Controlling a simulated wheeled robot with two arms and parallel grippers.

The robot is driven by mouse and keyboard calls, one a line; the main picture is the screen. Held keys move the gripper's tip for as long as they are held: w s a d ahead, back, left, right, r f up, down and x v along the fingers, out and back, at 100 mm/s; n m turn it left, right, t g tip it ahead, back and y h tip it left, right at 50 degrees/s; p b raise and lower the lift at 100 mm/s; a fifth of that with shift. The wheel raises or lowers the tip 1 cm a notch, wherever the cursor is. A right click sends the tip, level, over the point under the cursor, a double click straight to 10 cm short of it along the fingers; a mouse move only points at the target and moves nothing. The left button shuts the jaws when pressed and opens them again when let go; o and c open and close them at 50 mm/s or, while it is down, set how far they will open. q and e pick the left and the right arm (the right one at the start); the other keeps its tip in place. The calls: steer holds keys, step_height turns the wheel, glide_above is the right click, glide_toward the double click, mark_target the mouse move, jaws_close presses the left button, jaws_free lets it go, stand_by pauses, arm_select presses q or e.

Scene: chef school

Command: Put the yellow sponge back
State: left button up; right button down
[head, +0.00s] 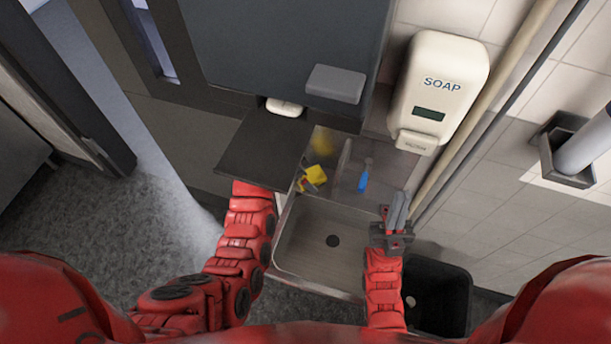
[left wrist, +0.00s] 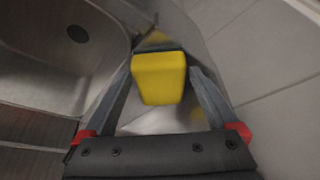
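The yellow sponge (head: 316,175) lies on the metal ledge behind the sink, at its left end. In the left wrist view the sponge (left wrist: 160,78) is between my spread fingertips (left wrist: 160,66). Small gaps show beside its near end; whether the tips touch it is unclear. A dark edge shows along its far side. My right gripper (head: 397,211) is over the right edge of the sink, its fingers together and nothing seen in them.
The metal sink (head: 305,241) is empty, with a round drain. A blue-handled brush (head: 363,181) lies on the ledge right of the sponge. A soap dispenser (head: 437,85) hangs on the wall. A black bin (head: 455,300) is at right.

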arm_select(q)
steer(key=shift+r, duration=0.2)
steer(key=shift+a+r, duration=0.15)
steer(key=shift+r, duration=0.05)
steer(key=b+v, duration=0.2)
steer(key=v, duration=0.1)
steer(key=shift+a+r, duration=0.1)
steer(key=p+v, duration=0.2)
steer(key=v, duration=0.1)
steer(key=shift+s+a+r, duration=0.1)
steer(key=shift+s+r, duration=0.1)
steer(key=shift+r, duration=0.2)
steer(key=shift+w+f, duration=0.1)
